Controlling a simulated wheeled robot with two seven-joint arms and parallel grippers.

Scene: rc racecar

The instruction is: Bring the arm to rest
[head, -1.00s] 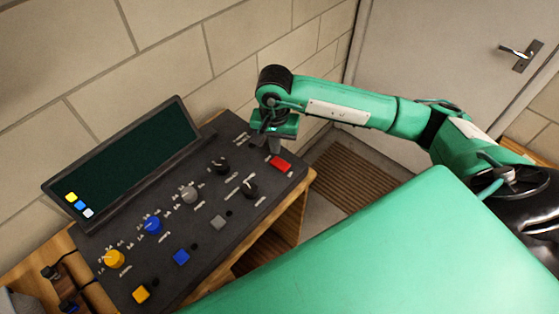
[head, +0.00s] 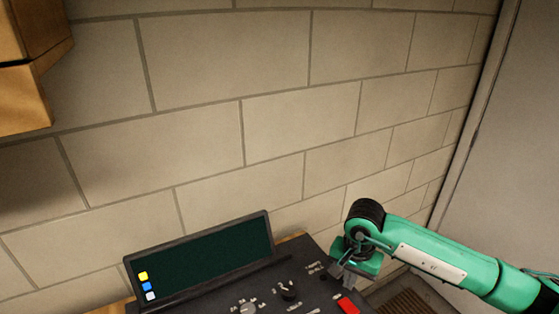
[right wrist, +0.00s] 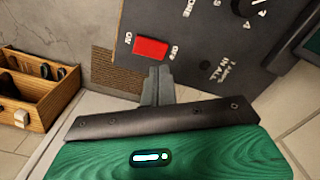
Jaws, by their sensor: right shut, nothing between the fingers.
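My right gripper (head: 346,278) is at the right end of the black control panel (head: 210,301) in the head view, beside the red switch (head: 348,305). In the right wrist view the fingers of my right gripper (right wrist: 157,84) are together and empty. The red switch (right wrist: 151,49) shows just beyond the fingertips there, between the ON and OFF labels. I cannot tell whether the fingers touch the panel. My left gripper is not in view.
A dark screen (head: 205,262) with yellow, blue and white squares stands at the panel's back. The brick wall (head: 300,120) is close behind. A door (head: 520,190) and a floor mat (head: 405,303) are at right. A wooden organizer (right wrist: 38,88) shows in the wrist view.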

